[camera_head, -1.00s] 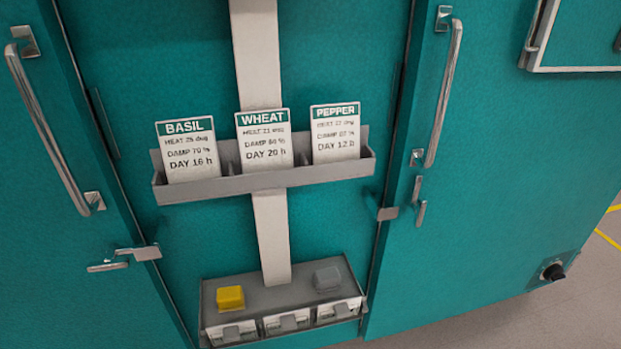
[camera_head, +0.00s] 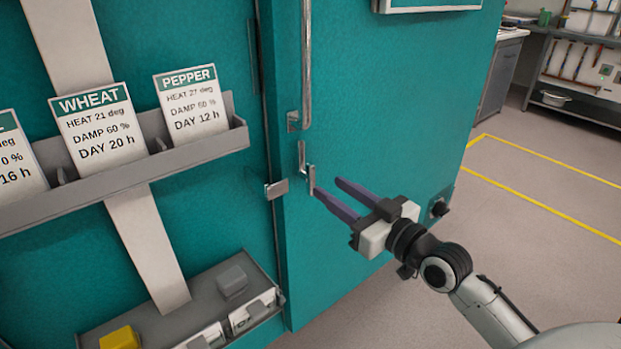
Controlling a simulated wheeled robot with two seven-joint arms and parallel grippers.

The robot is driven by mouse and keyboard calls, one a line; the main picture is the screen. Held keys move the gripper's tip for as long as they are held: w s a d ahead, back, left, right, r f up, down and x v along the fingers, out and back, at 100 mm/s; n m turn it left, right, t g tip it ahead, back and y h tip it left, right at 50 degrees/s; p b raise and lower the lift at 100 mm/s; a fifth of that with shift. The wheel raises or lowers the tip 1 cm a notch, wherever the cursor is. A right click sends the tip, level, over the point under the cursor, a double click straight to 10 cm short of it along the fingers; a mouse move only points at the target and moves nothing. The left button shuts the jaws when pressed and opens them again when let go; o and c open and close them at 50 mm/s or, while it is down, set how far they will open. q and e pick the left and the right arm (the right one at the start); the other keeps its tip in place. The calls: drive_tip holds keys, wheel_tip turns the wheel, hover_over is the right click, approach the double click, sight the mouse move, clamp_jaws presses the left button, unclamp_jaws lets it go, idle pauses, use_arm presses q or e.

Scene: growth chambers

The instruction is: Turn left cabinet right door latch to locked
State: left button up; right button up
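A metal door latch (camera_head: 302,158) is on the teal cabinet door (camera_head: 385,105), just below the long bar handle (camera_head: 307,65). Its lever hangs roughly upright, with the lower end at the right. A small metal plate (camera_head: 277,189) sits at the door's left edge, left of the lever and apart from it. My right gripper (camera_head: 328,188) is open, with two dark purple fingers pointing at the latch. Its left fingertip is close to the lever's lower end; I cannot tell if they touch. Nothing shows between the fingers. My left gripper is not in view.
A grey rack (camera_head: 110,185) holds cards left of the door. A lower tray (camera_head: 190,285) bears a yellow block (camera_head: 120,338) and a grey block (camera_head: 232,281). Open floor (camera_head: 540,200) lies right.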

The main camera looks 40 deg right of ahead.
sight(314, 177)
drive_tip(key=w, duration=0.8)
drive_tip(key=shift+a, duration=0.35)
clamp_jaws()
